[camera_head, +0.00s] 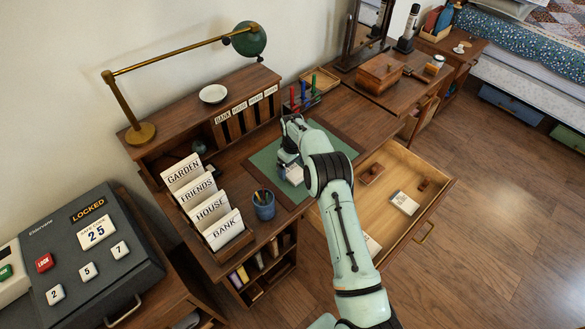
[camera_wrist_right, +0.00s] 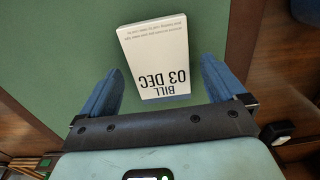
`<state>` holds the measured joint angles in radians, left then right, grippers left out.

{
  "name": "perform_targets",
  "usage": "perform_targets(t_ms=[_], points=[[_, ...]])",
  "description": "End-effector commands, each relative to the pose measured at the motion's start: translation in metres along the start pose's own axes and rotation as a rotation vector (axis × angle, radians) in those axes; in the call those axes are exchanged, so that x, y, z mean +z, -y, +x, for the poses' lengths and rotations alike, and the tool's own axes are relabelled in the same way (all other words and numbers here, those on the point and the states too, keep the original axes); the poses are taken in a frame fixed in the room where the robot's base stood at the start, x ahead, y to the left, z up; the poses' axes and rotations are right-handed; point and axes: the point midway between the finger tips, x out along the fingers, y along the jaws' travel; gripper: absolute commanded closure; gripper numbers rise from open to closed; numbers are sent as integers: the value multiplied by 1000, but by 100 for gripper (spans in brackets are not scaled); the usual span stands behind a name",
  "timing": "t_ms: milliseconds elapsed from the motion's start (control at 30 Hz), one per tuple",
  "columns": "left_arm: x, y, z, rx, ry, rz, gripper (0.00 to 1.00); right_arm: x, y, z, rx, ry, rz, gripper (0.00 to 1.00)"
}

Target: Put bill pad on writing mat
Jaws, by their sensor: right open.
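The bill pad (camera_wrist_right: 157,60) is a white block printed "BILL 03 DEC" with a blue strip along one edge. In the wrist view it appears to lie flat on the green writing mat (camera_wrist_right: 55,45), near the mat's edge. My right gripper (camera_wrist_right: 162,68) is open, its blue fingers on either side of the pad with gaps between. In the head view the right gripper (camera_head: 287,157) is low over the left part of the mat (camera_head: 338,145), and my arm hides part of the mat. My left gripper is not in view.
A letter rack (camera_head: 228,233) and a blue pencil cup (camera_head: 264,206) stand left of the mat. An open drawer (camera_head: 432,205) at the right holds a white card (camera_head: 404,202) and small items. A pigeonhole shelf and a brass lamp (camera_head: 140,133) stand behind.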

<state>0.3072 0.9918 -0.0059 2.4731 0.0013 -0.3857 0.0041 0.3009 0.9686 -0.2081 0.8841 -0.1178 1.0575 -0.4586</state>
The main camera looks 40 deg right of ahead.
Motion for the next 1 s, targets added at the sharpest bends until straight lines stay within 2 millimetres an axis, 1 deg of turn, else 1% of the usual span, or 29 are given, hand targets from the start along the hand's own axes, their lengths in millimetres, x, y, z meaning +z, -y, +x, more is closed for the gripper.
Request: perform_targets(t_ms=[33, 167, 300, 400, 500, 600, 700, 1000], points=[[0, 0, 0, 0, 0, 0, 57, -1, -1, -11, 2, -5, 0, 3], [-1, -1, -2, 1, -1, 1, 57, -1, -1, -38, 2, -5, 0, 3], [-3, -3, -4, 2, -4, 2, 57, -2, 0, -70, 2, -5, 0, 3], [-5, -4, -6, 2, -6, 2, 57, -1, 0, -89, 2, -5, 0, 3], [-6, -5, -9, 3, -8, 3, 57, -1, 0, -102, 1, -3, 0, 3], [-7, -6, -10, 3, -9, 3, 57, -1, 0, -110, 1, -3, 1, 3], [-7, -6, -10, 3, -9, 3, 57, 0, 0, -113, 1, -1, 0, 3], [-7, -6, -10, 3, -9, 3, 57, 0, 0, -113, 1, 0, 0, 3]])
